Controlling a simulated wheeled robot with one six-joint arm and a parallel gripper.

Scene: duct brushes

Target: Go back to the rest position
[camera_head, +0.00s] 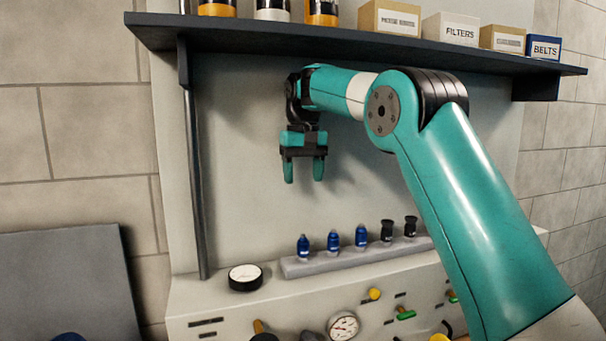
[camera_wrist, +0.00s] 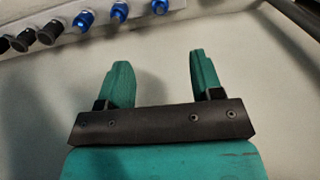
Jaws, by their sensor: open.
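My gripper (camera_head: 304,171) hangs from my teal arm with its fingers pointing down, in front of the pale back panel and above the panel ledge. Its two teal fingers stand apart with nothing between them. The open gripper also shows in the wrist view (camera_wrist: 162,78). A grey rack (camera_head: 350,257) lies on the ledge below and to the right of it. The rack holds several upright pieces: blue ones (camera_head: 333,241) on the left and black ones (camera_head: 387,230) on the right. The rack also shows at the top left of the wrist view (camera_wrist: 62,40), apart from the fingers.
A dark shelf (camera_head: 350,43) with boxes and canisters runs above my arm. A dark upright post (camera_head: 193,180) stands left of my gripper. Gauges and knobs line the front panel. Space around my gripper is clear.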

